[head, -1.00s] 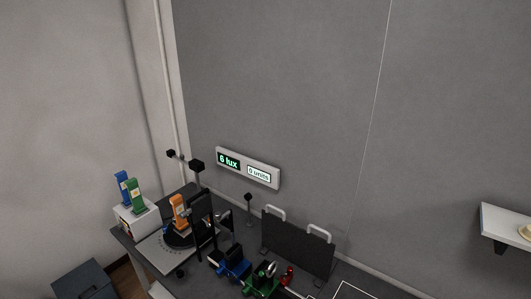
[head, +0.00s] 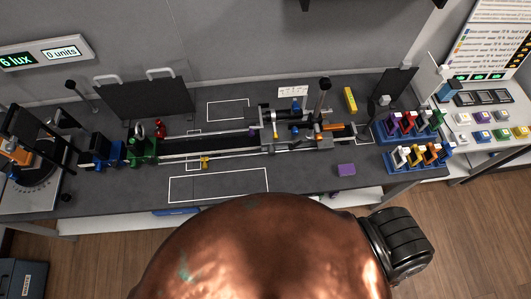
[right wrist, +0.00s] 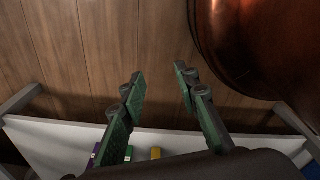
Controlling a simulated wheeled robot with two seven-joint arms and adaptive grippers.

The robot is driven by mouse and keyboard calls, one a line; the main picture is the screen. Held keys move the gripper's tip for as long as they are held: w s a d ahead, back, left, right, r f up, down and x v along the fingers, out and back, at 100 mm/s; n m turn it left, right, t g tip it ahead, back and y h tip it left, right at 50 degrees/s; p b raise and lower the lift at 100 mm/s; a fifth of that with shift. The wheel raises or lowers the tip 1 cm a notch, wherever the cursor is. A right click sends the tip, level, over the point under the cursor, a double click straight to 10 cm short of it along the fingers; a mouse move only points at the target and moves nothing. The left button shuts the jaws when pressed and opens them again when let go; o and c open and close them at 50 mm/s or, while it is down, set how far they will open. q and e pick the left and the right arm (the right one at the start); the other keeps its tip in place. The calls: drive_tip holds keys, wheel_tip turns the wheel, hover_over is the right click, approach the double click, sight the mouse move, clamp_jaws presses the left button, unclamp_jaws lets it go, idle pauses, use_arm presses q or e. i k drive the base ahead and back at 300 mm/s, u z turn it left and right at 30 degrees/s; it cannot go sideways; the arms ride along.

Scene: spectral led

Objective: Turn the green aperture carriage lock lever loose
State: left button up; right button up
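The green carriage (head: 143,149) stands on the left part of the dark bench rail in the head view, right of a blue carriage (head: 99,150). A silvery round part rises from the green carriage. A small red part (head: 160,129) is just behind it. The lock lever is too small to make out. My right gripper (right wrist: 160,84) is open and empty in the right wrist view, above the wooden floor and away from the green carriage. My left gripper is not in view.
The rail (head: 205,145) runs right to a cluster of optics with an orange part (head: 333,127). A dark panel (head: 145,97) with two handles stands behind the green carriage. Blue racks (head: 425,159) sit at right. The outlined front area (head: 218,186) is clear.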

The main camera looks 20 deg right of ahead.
sight(149, 160)
drive_tip(key=z, duration=1.4)
drive_tip(key=k, duration=0.35)
drive_tip(key=u, duration=0.95)
